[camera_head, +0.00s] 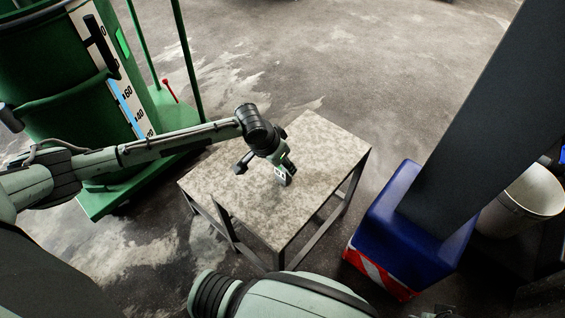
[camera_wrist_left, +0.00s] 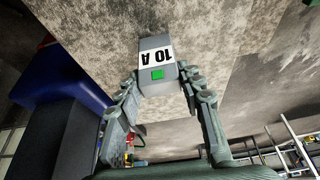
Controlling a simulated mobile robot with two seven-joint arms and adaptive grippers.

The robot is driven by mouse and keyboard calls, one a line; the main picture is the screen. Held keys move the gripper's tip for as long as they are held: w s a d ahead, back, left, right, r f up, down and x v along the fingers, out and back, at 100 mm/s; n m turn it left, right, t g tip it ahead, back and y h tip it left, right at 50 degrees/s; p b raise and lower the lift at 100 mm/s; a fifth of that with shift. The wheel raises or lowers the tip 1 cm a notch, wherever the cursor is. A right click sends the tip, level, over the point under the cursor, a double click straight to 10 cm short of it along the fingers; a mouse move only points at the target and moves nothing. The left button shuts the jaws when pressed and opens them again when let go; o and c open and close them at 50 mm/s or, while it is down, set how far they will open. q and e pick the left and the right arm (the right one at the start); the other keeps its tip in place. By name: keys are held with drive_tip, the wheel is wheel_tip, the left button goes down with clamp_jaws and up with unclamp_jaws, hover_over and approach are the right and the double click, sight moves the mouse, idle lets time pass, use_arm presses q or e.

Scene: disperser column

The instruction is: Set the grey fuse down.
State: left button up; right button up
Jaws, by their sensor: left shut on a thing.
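The grey fuse (camera_wrist_left: 152,88) is a small block with a white "10 A" label and a green square. It sits between the two fingers of my left gripper (camera_wrist_left: 160,77), which is shut on it. In the head view the fuse (camera_head: 282,178) shows below my left gripper (camera_head: 284,168), over the middle of the speckled stone-topped table (camera_head: 315,140). I cannot tell whether its underside touches the tabletop. My right gripper is not in view.
The tabletop around the fuse looks bare. A green tank (camera_head: 50,85) on a green wheeled base stands at the left. A blue and red box (camera_head: 400,235) stands right of the table, with a pale bucket (camera_head: 525,200) beyond it.

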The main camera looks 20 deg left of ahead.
use_arm(q)
drive_tip(key=o, duration=1.2)
drive_tip(key=shift+f, duration=0.1)
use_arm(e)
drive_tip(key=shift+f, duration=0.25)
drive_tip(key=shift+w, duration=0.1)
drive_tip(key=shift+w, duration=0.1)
use_arm(q)
drive_tip(key=shift+r, duration=0.35)
drive_tip(key=p+v, duration=0.1)
drive_tip(key=v, duration=1)
drive_tip(key=shift+s+r, duration=0.15)
drive_tip(key=shift+r, duration=0.15)
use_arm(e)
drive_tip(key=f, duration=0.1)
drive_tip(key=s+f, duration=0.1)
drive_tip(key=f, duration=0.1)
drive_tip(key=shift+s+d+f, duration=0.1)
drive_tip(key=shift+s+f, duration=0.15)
